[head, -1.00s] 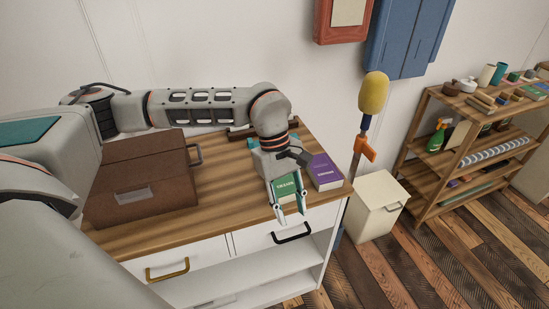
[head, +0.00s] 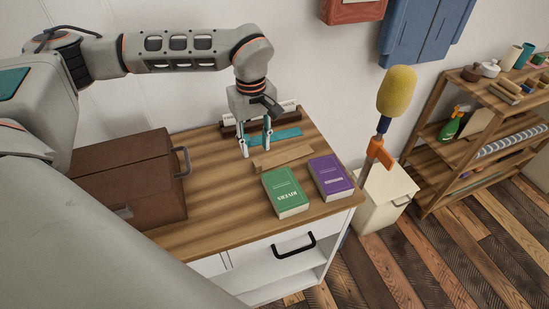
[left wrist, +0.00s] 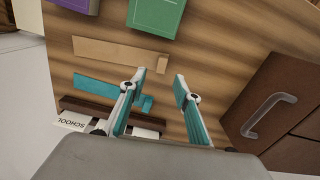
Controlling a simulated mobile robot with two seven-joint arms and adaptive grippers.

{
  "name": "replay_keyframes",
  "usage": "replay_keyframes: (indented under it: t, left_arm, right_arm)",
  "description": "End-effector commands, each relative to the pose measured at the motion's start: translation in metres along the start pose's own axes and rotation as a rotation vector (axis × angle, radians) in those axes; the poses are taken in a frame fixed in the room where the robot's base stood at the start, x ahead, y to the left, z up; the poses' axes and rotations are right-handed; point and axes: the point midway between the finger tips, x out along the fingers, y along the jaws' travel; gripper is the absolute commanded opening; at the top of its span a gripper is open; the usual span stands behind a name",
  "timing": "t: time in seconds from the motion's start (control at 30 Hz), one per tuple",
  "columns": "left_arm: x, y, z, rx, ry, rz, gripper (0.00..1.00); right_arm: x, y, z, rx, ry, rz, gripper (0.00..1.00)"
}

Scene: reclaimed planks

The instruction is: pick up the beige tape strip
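The beige tape strip (head: 284,157) lies flat on the wooden cabinet top, between the green book and a teal strip (head: 288,134). In the left wrist view the beige strip (left wrist: 115,51) is fully visible, with a small raised block at its right end. My left gripper (head: 256,151) is open and empty, pointing down beside the left end of the strip in the head view. In the left wrist view its teal-padded fingers (left wrist: 160,76) stand apart below and around the block end's side, not around the strip. My right gripper is not in view.
A green book (head: 285,191) and a purple book (head: 331,177) lie in front. A brown case (head: 125,180) stands at left. A dark holder with a white label (head: 232,126) is at the back. Bare wood lies between case and books.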

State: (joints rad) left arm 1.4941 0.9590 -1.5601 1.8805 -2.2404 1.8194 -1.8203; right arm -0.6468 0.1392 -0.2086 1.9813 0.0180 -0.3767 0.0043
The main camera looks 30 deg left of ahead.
Motion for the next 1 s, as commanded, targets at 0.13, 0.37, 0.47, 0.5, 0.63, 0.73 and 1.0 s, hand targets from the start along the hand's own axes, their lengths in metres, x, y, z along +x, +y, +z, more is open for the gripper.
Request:
replay_keyframes:
  t: [0.13, 0.37, 0.47, 0.5, 0.63, 0.73, 1.0]
  left_arm:
    - [0.011, -0.001, 0.002, -0.001, -0.001, -0.001, 0.32]
    - [0.043, -0.003, 0.007, -0.001, -0.002, -0.002, 0.32]
    - [0.053, -0.003, 0.007, 0.000, -0.001, -0.001, 0.32]
    - [0.055, -0.003, 0.006, 0.000, 0.000, 0.000, 0.32]
    - [0.054, -0.002, 0.006, 0.000, 0.001, 0.002, 0.32]
    - [0.054, -0.002, 0.006, 0.000, 0.001, 0.002, 0.24]
    - [0.054, -0.002, 0.006, 0.000, 0.000, 0.002, 0.01]
  right_arm:
    - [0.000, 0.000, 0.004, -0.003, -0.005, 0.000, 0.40]
    - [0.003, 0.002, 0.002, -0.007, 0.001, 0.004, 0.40]
    - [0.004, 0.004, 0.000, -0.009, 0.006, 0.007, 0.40]
    - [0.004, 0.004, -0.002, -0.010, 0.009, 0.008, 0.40]
    - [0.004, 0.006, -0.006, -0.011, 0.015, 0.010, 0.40]
    - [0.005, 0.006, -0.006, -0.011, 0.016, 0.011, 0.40]
    - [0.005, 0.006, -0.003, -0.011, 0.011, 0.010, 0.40]
